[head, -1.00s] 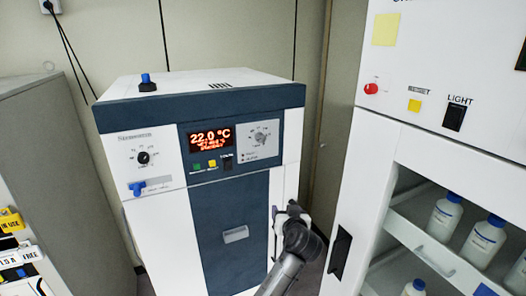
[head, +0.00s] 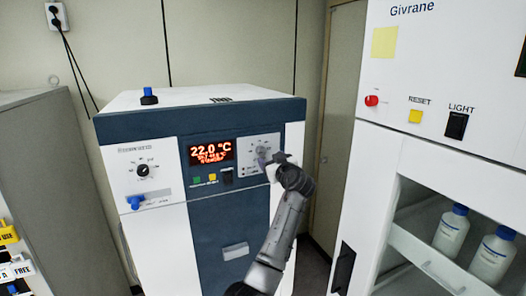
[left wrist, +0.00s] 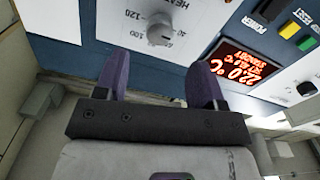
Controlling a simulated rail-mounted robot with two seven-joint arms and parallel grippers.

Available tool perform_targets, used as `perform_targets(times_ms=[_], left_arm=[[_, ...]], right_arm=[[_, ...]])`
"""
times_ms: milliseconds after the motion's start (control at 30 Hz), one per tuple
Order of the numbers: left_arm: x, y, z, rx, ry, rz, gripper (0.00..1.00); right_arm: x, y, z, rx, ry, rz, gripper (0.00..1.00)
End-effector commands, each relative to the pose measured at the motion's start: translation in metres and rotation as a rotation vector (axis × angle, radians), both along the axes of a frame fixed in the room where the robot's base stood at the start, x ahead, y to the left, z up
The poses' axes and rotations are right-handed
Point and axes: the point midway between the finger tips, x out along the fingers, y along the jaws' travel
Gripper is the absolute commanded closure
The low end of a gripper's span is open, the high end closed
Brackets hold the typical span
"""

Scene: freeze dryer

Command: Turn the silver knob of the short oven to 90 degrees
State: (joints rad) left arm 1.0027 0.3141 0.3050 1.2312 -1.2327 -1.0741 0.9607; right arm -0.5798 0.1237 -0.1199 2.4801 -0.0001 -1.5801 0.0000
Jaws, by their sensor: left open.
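The short oven (head: 235,275) is the white and dark-blue cabinet in the middle of the head view. Its silver knob (left wrist: 160,33) sits on a pale dial plate in the left wrist view, with a scale around it. In the head view the dial plate (head: 258,143) is right of the red display, and the gripper partly hides the knob area. My left gripper (left wrist: 160,80) is open, with two purple fingers pointing towards the panel. The knob lies ahead of the gap between the fingertips; no contact is visible. The right gripper is not in view.
A red display (head: 210,151) reads 22.0 °C. A black knob (head: 143,170) and a blue valve (head: 136,202) are on the oven's left panel. A white cabinet with bottles (head: 450,232) stands to the right. A grey cabinet (head: 45,150) stands at the left.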

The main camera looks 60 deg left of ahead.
Motion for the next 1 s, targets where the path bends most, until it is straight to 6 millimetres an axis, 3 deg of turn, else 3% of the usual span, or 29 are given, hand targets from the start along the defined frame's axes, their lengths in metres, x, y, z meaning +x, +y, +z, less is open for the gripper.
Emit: perform_targets(times_ms=[200, 400, 1000], left_arm=[[0.006, 0.039, 0.003, -0.001, 0.004, 0.002, 0.37], [0.010, 0.060, 0.001, -0.001, 0.003, 0.002, 0.37], [0.012, 0.071, 0.000, -0.001, 0.001, 0.000, 0.40]], right_arm=[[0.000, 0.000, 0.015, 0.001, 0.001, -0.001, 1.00], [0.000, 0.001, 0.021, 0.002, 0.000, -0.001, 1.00], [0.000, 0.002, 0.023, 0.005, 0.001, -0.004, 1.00]])
